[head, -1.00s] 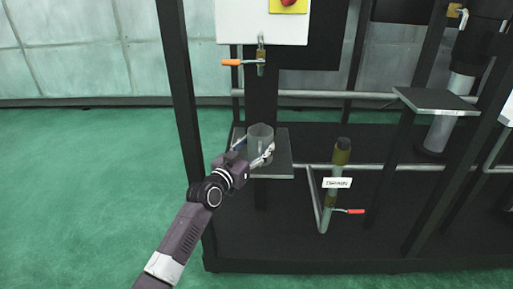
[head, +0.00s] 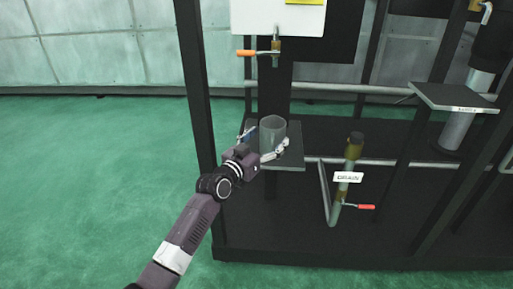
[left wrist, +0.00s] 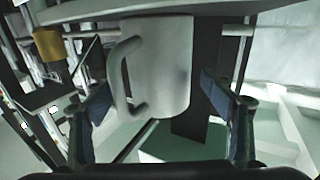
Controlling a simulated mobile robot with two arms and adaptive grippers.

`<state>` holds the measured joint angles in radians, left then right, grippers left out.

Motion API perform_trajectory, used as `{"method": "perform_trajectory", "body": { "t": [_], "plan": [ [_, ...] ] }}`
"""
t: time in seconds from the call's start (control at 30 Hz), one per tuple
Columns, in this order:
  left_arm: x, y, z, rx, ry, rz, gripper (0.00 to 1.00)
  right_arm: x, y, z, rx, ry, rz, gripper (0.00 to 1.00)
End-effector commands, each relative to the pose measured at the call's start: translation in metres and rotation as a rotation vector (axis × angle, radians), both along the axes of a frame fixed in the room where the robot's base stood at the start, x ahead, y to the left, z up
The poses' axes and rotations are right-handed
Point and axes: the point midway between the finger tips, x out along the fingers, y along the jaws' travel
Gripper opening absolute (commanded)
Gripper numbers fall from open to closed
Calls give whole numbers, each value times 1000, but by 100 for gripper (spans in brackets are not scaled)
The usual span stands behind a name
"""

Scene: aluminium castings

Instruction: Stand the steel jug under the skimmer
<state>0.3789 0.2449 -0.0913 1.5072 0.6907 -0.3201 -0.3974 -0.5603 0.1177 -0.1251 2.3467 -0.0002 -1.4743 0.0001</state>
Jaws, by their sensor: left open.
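The steel jug (head: 272,133) stands upright on a small grey shelf (head: 289,186) below a spout with an orange handle (head: 246,53). My left gripper (head: 266,144) is open, with its fingers on either side of the jug. In the left wrist view the pale jug (left wrist: 165,65) is between the spread fingers of my left gripper (left wrist: 160,118). Its handle is on the left, and gaps show beside both fingers. No label reading skimmer is legible, so I cannot tell which outlet it is. My right gripper is out of view.
A drain pipe labelled DRAIN (head: 348,177), with a red handle (head: 366,207), stands right of the shelf. Another grey shelf (head: 452,97) is farther right. A dark frame post (head: 196,90) rises close left of the jug. The green floor (head: 90,190) at left is clear.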

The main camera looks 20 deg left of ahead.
Motion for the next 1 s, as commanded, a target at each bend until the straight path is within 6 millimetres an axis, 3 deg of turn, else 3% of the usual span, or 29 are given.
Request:
{"method": "perform_trajectory", "body": {
  "t": [0.1,0.4,0.73,0.87,0.97,1.0],
  "plan": [
    [-21,4,1,3,1,0,76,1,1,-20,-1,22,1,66],
    [-78,16,0,4,2,0,76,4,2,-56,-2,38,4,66],
    [-109,21,-3,3,10,-2,76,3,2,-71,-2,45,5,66],
    [-127,7,-45,24,116,-21,76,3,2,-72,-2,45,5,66],
    [-161,-13,-113,61,300,-45,76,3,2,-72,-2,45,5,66],
    [-182,-21,-145,80,392,-54,76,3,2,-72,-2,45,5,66]
  ]
}}
